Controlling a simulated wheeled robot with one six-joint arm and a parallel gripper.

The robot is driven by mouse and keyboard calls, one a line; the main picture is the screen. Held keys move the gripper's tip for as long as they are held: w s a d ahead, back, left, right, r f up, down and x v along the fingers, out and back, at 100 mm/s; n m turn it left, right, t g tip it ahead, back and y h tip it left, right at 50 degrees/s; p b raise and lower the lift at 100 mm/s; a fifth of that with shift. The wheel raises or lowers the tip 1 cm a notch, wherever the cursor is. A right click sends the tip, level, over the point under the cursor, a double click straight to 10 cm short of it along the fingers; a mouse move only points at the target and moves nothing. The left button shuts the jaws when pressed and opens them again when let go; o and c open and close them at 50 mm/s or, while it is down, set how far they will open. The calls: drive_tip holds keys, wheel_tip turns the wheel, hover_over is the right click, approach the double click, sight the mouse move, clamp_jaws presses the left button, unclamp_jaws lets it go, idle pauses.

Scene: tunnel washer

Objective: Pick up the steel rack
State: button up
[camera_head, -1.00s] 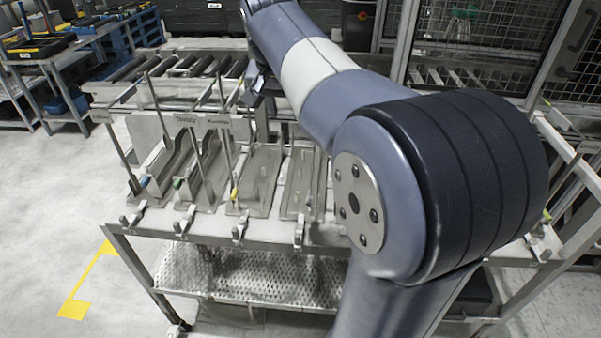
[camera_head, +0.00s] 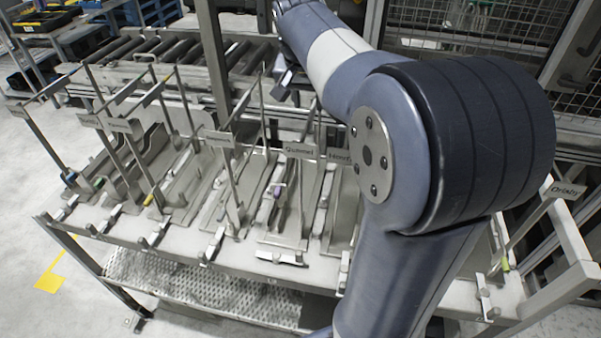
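Several steel racks stand in a row on a light metal table (camera_head: 185,248). Each visible rack has a flat base, thin upright posts and a name plate. One rack with a plate that seems to read "Quammel" (camera_head: 299,150) stands near the middle. Another plate, seemingly "Orlaby" (camera_head: 566,190), shows at the far right. I cannot tell which one the task means. My arm crosses in front and hides the racks right of the middle. Part of my gripper (camera_head: 284,82) shows small beyond the arm, above the back of the row. Its fingers are too unclear to read, and no rack is seen in it.
A roller conveyor (camera_head: 150,55) runs behind the table. A perforated lower shelf (camera_head: 200,292) lies under the tabletop. A grey upright post (camera_head: 213,60) rises behind the racks. Mesh fencing (camera_head: 475,22) stands at the back right. The floor at left is clear, with a yellow mark (camera_head: 48,283).

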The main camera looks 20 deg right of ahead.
sight(313, 107)
drive_tip(key=shift+s+d+p+x, duration=0.1)
drive_tip(key=shift+d+p+x, duration=0.05)
drive_tip(key=shift+x, duration=0.85)
drive_tip(key=shift+s+d+p+x, duration=0.1)
drive_tip(key=shift+p+x, duration=0.1)
drive_tip(key=shift+x, duration=0.8)
drive_tip(key=shift+d+p+x, duration=0.15)
drive_tip(key=shift+x, duration=0.85)
drive_tip(key=shift+c, duration=0.5)
clamp_jaws()
drive_tip(key=shift+r, duration=0.2)
